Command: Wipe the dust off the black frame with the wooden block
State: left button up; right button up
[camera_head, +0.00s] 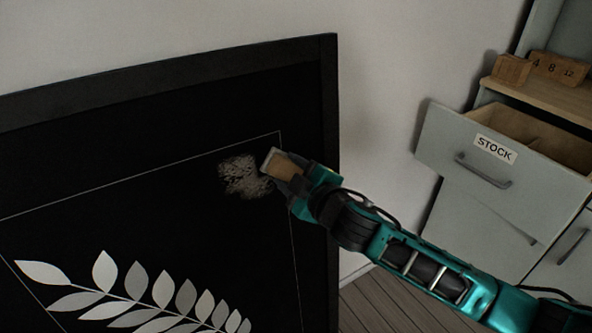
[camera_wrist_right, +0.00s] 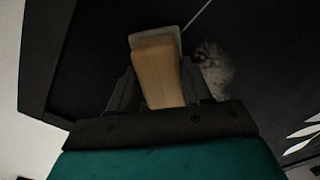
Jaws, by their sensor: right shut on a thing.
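The black frame (camera_head: 328,100) fills the left of the head view, with a pale leaf print and a thin line border on its dark panel. A grey-brown dust patch (camera_head: 243,177) lies near the panel's upper right corner. My right gripper (camera_head: 286,168) is shut on the wooden block (camera_head: 281,166), which has a pale pad on its far end. The block is just right of the dust. In the right wrist view the block (camera_wrist_right: 158,75) sits between the fingers and the dust (camera_wrist_right: 214,68) is to its right. I cannot tell whether the pad touches the panel. My left gripper is not in view.
An open drawer (camera_head: 478,160) labelled STOCK juts out at the right, beyond my right arm. Small wooden number blocks (camera_head: 558,68) stand on the cabinet top. Bare wall (camera_head: 385,90) lies between the frame and the cabinet.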

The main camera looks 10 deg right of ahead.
jog(key=shift+s+a, duration=0.25)
jog(key=shift+a, duration=0.4)
jog(key=shift+s+a, duration=0.2)
jog(key=shift+a, duration=0.45)
